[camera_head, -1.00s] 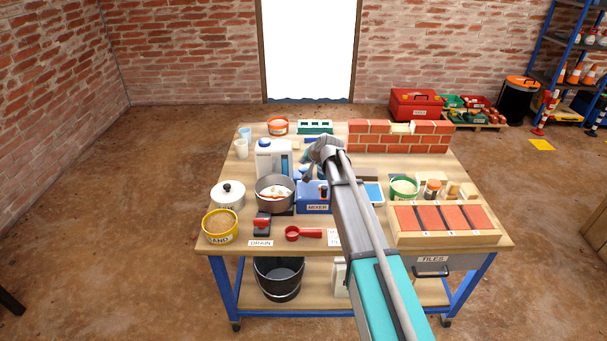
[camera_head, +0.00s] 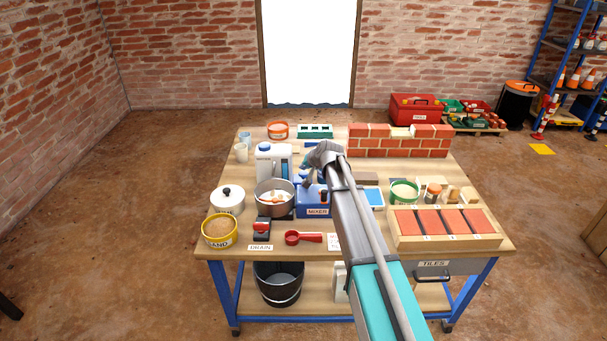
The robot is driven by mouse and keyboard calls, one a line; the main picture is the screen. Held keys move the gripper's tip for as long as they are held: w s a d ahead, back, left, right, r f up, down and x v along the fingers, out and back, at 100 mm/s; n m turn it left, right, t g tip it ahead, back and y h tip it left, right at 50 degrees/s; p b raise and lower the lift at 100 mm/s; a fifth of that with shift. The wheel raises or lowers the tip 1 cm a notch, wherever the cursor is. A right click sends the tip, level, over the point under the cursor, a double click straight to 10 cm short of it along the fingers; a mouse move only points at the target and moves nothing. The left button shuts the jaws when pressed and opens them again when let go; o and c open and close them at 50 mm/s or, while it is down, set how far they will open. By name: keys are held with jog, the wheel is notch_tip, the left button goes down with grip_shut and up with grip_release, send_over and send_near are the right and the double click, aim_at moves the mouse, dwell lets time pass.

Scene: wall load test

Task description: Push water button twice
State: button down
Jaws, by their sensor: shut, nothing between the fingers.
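A white water dispenser (camera_head: 264,163) with a blue cap and a blue-edged front stands at the back left of the workbench. I cannot make out its button at this size. My gripper (camera_head: 308,184) is shut and empty. It points down just right of the dispenser, above the blue mixer (camera_head: 314,203), and partly hides the mixer's top. I cannot tell whether it touches anything. A grey metal bowl (camera_head: 274,209) holding white and brownish contents stands in front of the dispenser, left of the mixer.
A yellow sand tub (camera_head: 219,242), a white lidded pot (camera_head: 227,208), a red-and-black drain control (camera_head: 262,229) and a red scoop (camera_head: 303,238) lie front left. A brick wall (camera_head: 400,151) and a tile tray (camera_head: 446,240) are on the right. The green tub (camera_head: 404,202) stands between them.

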aim_at(304, 174)
jog(key=shift+f+b, duration=1.1)
dwell(1.9)
jog(key=shift+r, duration=0.1)
dwell(0.3)
jog(key=shift+r+p, duration=1.05)
jog(key=shift+p, duration=0.05)
jog(key=shift+r+p, duration=2.5)
jog(key=shift+p, duration=0.05)
jog(key=shift+s, duration=0.1)
